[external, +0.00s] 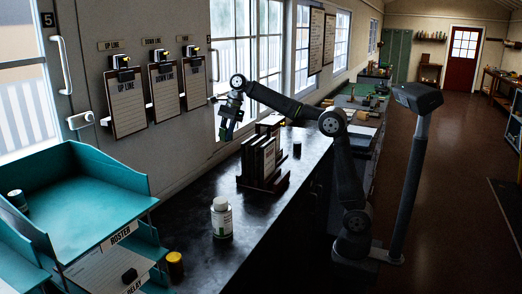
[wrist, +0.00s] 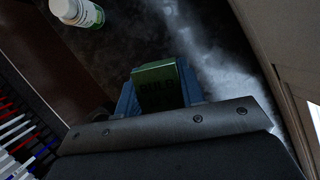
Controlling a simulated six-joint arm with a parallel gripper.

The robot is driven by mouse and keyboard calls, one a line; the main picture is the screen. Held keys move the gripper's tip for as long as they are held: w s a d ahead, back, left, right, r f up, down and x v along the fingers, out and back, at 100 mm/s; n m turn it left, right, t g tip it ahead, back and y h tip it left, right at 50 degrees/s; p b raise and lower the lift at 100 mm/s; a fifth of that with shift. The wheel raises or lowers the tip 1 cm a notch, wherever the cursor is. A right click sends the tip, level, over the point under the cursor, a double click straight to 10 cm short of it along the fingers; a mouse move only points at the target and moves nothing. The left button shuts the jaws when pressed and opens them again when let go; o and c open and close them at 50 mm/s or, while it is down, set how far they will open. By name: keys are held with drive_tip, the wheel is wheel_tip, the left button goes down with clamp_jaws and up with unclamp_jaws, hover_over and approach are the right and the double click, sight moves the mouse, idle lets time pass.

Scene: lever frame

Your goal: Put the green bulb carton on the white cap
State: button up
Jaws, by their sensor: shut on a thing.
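The green bulb carton (wrist: 156,88) is held between the blue fingers of my gripper (wrist: 162,95) in the wrist view. In the external view, my gripper (external: 228,122) is high above the dark counter near the window, with the carton a small dark green shape (external: 225,133) under it. The white cap (external: 220,202) tops a white bottle with a green label (external: 222,222), standing upright on the counter nearer the camera. The bottle also shows at the upper left of the wrist view (wrist: 78,12). The carton is well apart from the cap.
A dark rack with upright boards (external: 262,165) stands on the counter between my gripper and my arm's base. Teal trays (external: 75,200) are at the left, with a yellow can (external: 175,264) nearby. Clipboards (external: 126,103) hang on the wall. The counter around the bottle is clear.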

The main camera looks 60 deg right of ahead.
drive_tip(key=s+a+n+g, duration=0.2)
drive_tip(key=s+a+n, duration=0.2)
drive_tip(key=s+a, duration=0.75)
hover_over(218, 202)
drive_tip(key=d, duration=0.2)
wheel_tip(218, 202, down, 8)
drive_tip(key=shift+a+r, duration=0.1)
drive_tip(key=shift+r, duration=0.15)
drive_tip(key=shift+a+f, duration=0.15)
drive_tip(key=shift+f, duration=1.95)
drive_tip(key=shift+f, duration=0.1)
drive_tip(key=o, duration=1)
drive_tip(key=shift+f, duration=0.1)
drive_tip(key=v, duration=1.2)
drive_tip(key=shift+s+d, duration=0.15)
drive_tip(key=shift+d, duration=0.15)
